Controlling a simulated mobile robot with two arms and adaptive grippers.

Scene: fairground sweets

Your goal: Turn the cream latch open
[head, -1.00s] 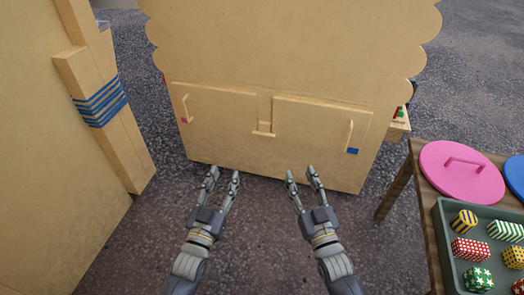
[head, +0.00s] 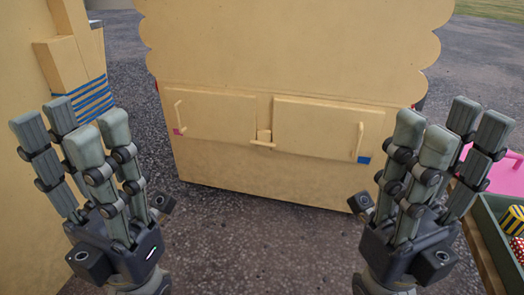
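The cream latch (head: 264,141) is a small piece on the front of a cream cabinet, between two flat doors. Its bar lies roughly level, and its ends reach toward the lower inner corners of both doors. The left door (head: 212,113) has an upright handle and a pink mark. The right door (head: 325,128) has an upright handle and a blue mark. Both doors look shut. My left gripper (head: 72,128) is open and empty, raised near the camera left of the latch. My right gripper (head: 452,130) is open and empty on the right. Neither touches the latch.
A cream panel with a blue-banded post (head: 88,95) stands at the left. A table at the right holds a pink lid (head: 500,172) and a green tray (head: 490,219) of patterned sweets, partly behind my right gripper. The dark ground before the cabinet is clear.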

